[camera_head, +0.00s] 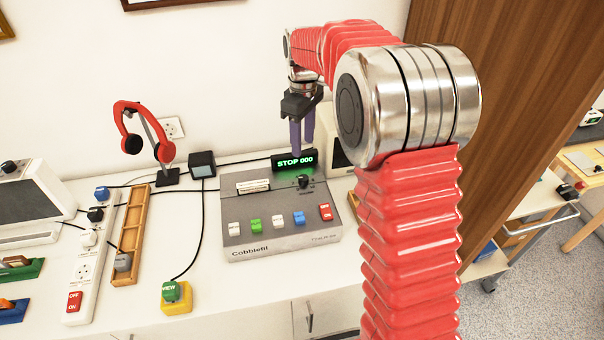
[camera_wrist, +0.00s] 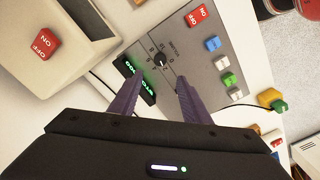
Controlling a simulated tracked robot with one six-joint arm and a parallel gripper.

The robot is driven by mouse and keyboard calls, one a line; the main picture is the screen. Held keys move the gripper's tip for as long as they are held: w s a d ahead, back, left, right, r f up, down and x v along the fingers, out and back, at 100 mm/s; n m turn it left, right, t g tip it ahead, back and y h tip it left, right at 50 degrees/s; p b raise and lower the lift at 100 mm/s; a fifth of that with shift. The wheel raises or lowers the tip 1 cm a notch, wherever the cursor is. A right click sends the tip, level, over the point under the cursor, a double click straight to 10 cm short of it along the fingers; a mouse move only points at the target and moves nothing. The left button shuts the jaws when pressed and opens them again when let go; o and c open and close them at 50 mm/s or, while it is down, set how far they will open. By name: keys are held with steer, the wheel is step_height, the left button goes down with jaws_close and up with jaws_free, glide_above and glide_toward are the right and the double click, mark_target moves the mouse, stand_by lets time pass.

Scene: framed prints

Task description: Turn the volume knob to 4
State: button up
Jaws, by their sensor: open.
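The black volume knob (camera_head: 303,181) sits on the sloped top of the grey Cobblefil console (camera_head: 262,213), near its upper right. In the wrist view the knob (camera_wrist: 160,60) lies just past the fingertips, roughly centred between them, with small dial marks around it that I cannot read. My gripper (camera_head: 302,150) points down above the back of the console, its purple fingers apart and empty. In the wrist view my gripper (camera_wrist: 160,77) is also open, and its fingers do not appear to touch the knob.
A lit display (camera_head: 294,161) reading STOP 000 stands at the console's back edge, close to the fingers. A red headset (camera_head: 145,130) on a stand and a power strip (camera_head: 92,255) are left.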

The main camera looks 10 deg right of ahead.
mark_target(302, 177)
step_height(302, 177, down, 13)
stand_by(0.6)
steer(key=shift+c, duration=0.5)
steer(key=c, duration=0.9)
steer(key=shift+a, duration=0.15)
steer(key=shift+c, duration=0.2)
